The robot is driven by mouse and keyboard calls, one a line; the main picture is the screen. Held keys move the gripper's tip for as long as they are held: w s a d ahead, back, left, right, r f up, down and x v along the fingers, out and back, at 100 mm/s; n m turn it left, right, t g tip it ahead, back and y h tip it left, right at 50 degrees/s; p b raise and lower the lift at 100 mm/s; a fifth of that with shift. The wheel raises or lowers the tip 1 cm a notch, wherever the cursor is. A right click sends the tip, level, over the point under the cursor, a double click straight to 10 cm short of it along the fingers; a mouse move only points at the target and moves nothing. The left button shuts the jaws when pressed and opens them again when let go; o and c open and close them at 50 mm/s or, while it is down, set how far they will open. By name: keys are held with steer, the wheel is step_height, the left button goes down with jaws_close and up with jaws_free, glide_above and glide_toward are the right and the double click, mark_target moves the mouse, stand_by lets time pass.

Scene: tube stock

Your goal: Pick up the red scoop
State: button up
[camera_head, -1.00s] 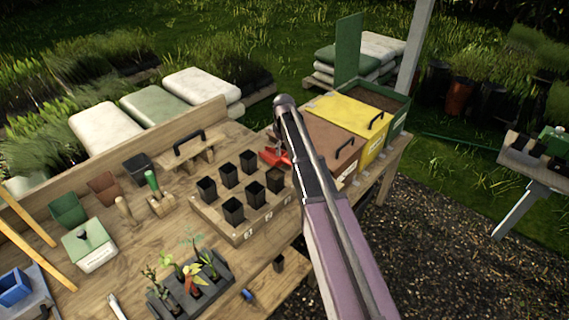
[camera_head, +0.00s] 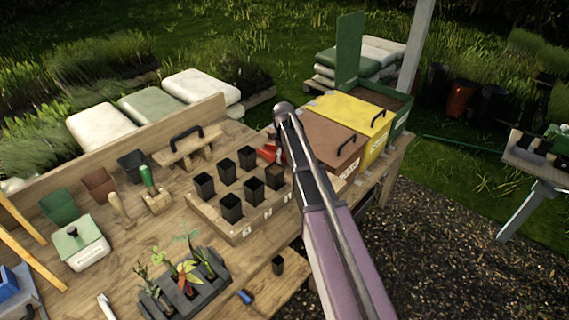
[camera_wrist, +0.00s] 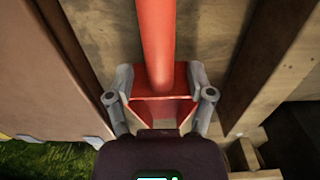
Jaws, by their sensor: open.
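The red scoop (camera_wrist: 157,45) fills the upper middle of the wrist view, its round handle running up and away from my gripper. Its wider red part (camera_wrist: 160,108) lies between the two grey fingers of my gripper (camera_wrist: 160,92). The fingers are open, one on each side of the red part; I cannot tell whether they touch it. In the head view a little of the red scoop (camera_head: 267,153) shows on the bench beside the brown bin. My arm hides the rest of it and my fingers there.
A brown-lidded bin (camera_head: 326,124) and a yellow bin (camera_head: 352,116) stand close to the right of the scoop. A wooden block (camera_head: 240,229) with several black pots lies to its left. A seedling tray (camera_head: 218,282) and tools lie further forward on the bench.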

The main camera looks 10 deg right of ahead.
steer(key=shift+f, duration=0.1)
stand_by(0.5)
jaws_close()
